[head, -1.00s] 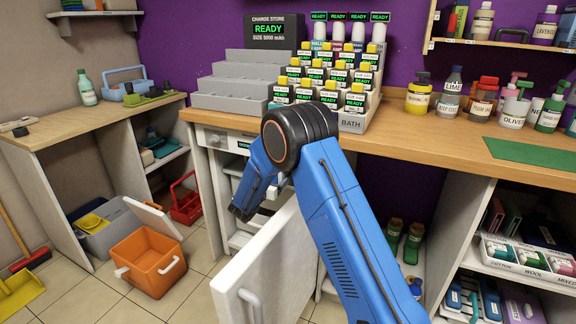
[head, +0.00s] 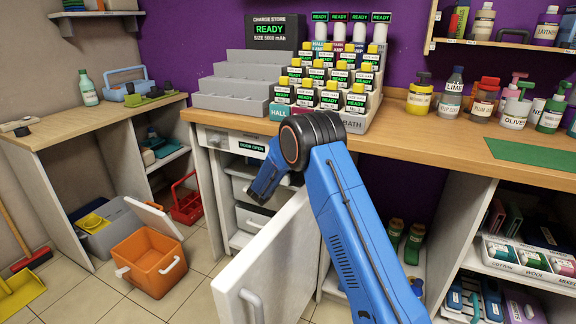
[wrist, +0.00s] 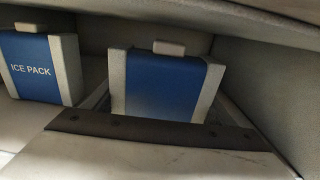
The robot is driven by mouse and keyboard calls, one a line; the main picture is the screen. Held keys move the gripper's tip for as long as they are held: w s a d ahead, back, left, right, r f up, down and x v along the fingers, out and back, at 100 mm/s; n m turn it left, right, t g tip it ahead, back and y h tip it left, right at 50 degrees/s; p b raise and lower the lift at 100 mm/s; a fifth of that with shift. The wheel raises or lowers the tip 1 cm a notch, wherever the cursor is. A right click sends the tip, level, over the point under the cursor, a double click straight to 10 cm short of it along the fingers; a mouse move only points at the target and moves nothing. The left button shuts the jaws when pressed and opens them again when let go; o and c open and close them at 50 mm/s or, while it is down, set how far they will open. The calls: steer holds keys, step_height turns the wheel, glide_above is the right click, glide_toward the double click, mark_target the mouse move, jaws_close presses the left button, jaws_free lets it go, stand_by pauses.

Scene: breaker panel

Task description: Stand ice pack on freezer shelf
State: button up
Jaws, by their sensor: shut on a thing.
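A blue ice pack (wrist: 165,88) with pale grey ends and a small top tab stands upright in the middle of the wrist view. My gripper (wrist: 158,128) shows as a dark strip over a pale plate across the pack's lower front, and is shut on it. The pack's base is hidden, so I cannot tell whether it touches the shelf. A second ice pack (wrist: 38,68), lettered ICE PACK, stands upright to its left, apart from it. The freezer door (head: 268,262) is open in the head view; my gripper is hidden there.
The freezer's pale side wall (wrist: 262,85) is close on the right in the wrist view, with a low ceiling above. White drawers (head: 250,218) show behind the open door. A DOOR OPEN label (head: 252,147) is lit. An orange cool box (head: 148,262) is on the floor.

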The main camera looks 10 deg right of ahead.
steer(key=o, duration=1.5)
steer(key=shift+f, duration=0.1)
steer(key=shift+c, duration=0.2)
steer(key=v, duration=1.2)
